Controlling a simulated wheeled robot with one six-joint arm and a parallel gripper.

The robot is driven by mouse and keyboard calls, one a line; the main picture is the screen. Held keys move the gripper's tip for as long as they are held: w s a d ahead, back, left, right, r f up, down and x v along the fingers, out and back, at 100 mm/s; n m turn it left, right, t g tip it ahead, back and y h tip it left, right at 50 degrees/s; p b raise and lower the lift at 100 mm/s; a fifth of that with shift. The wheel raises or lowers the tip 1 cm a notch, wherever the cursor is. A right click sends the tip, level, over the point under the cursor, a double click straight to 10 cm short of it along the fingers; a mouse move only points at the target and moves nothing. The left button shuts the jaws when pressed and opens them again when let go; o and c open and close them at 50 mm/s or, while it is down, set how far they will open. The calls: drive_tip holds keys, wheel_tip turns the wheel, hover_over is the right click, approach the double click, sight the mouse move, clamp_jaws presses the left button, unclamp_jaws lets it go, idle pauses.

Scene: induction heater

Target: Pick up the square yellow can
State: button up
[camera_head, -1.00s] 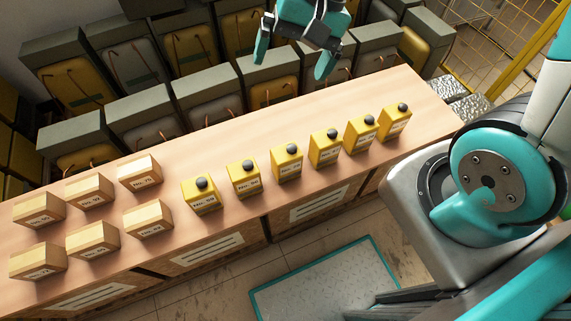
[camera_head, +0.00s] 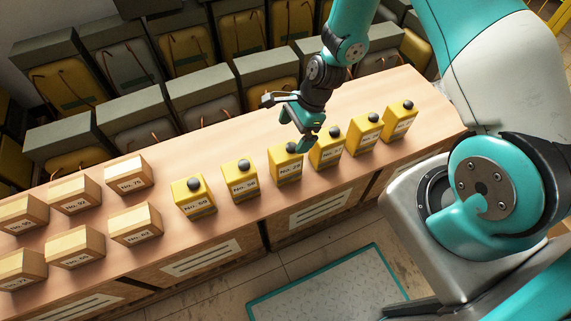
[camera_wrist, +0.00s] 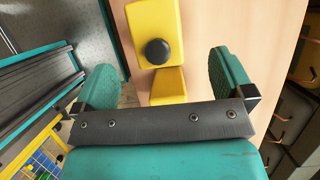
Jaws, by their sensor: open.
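Several square yellow cans with black round caps stand upright in a row on the wooden counter. In the head view these include No. 59 (camera_head: 194,197), one to its right (camera_head: 240,181), a middle one (camera_head: 286,167) and one right of that (camera_head: 328,150). My gripper (camera_head: 296,132) is open and points down above the middle cans, one finger near the middle can's cap. In the wrist view, my open gripper (camera_wrist: 163,68) has one yellow can (camera_wrist: 156,12) ahead of its fingers and a yellow piece (camera_wrist: 168,84) between them. The piece is partly hidden by my gripper. Nothing is held.
Several labelled tan boxes (camera_head: 128,175) stand at the left of the counter (camera_head: 215,140). Two more cans (camera_head: 364,134) (camera_head: 400,122) stand at the right end of the row. Grey and yellow units (camera_head: 205,95) line the back. The counter behind the cans is clear.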

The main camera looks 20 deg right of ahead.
sight(287, 147)
drive_tip(key=x, duration=0.7)
drive_tip(key=shift+s+f, duration=0.25)
drive_tip(key=shift+f, duration=0.05)
drive_tip(key=c, duration=1.6)
drive_tip(key=shift+r, duration=0.1)
drive_tip(key=shift+c, duration=0.8)
